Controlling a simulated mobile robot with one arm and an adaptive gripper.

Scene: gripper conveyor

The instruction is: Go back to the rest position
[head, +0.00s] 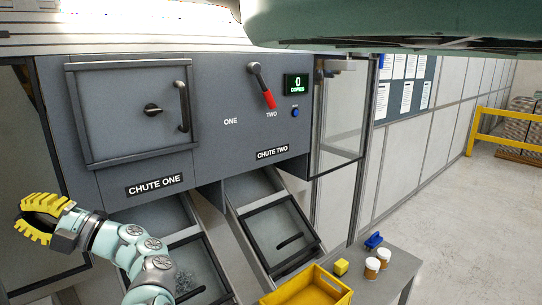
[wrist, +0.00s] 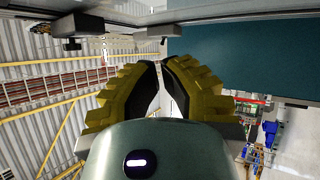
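My gripper (head: 20,217) is at the lower left of the head view, in front of the machine and left of the chute one label. Its two yellow ribbed fingers with dark inner pads also show in the wrist view (wrist: 161,62). They lean toward each other, with a narrow light gap between the tips. Nothing is held between them.
The grey machine has a closed door (head: 130,110), a red-handled lever (head: 262,86) at TWO and a display (head: 297,83) reading 0. Chute two (head: 280,237) is right of chute one. A yellow bin (head: 310,288), yellow block (head: 341,267), two jars (head: 372,267) and a blue object (head: 373,241) stand lower right.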

